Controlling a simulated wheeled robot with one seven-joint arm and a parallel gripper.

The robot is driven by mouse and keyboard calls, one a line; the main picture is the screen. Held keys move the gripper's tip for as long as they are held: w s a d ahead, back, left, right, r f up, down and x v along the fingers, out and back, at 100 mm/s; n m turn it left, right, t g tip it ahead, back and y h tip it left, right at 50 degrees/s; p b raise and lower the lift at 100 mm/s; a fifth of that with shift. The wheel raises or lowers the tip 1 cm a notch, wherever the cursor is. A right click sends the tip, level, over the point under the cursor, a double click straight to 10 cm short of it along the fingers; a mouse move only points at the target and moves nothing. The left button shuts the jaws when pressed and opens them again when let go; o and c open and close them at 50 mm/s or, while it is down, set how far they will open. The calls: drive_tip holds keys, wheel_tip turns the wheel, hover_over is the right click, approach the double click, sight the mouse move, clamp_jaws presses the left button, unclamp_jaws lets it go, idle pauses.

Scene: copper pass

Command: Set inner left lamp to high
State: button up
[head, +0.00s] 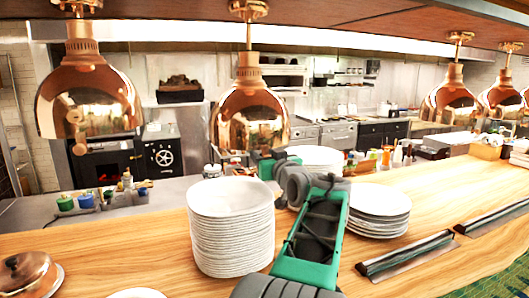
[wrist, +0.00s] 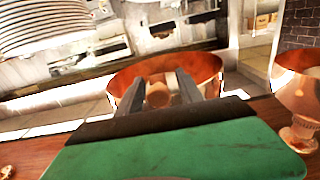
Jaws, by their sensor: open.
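Several copper lamps hang over the counter in the head view. The inner left lamp (head: 249,112) is second from the left, beside the outer left lamp (head: 90,97). My gripper (head: 262,163) is just below its lower right rim, with the fingers hard to make out. In the wrist view, which looks upside down, the lamp's copper shade (wrist: 208,72) fills the middle. My gripper (wrist: 160,80) is open there, its two grey fingers on either side of a round copper knob (wrist: 158,95). I cannot tell whether they touch it.
A tall plate stack (head: 231,232) stands on the wooden counter (head: 130,241) left of my arm. A lower stack (head: 379,208) stands to its right. Two right-hand lamps (head: 449,102) (head: 501,98) hang farther off. A copper dome (head: 27,272) sits at the front left.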

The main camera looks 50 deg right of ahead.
clamp_jaws()
idle(0.5)
idle(1.0)
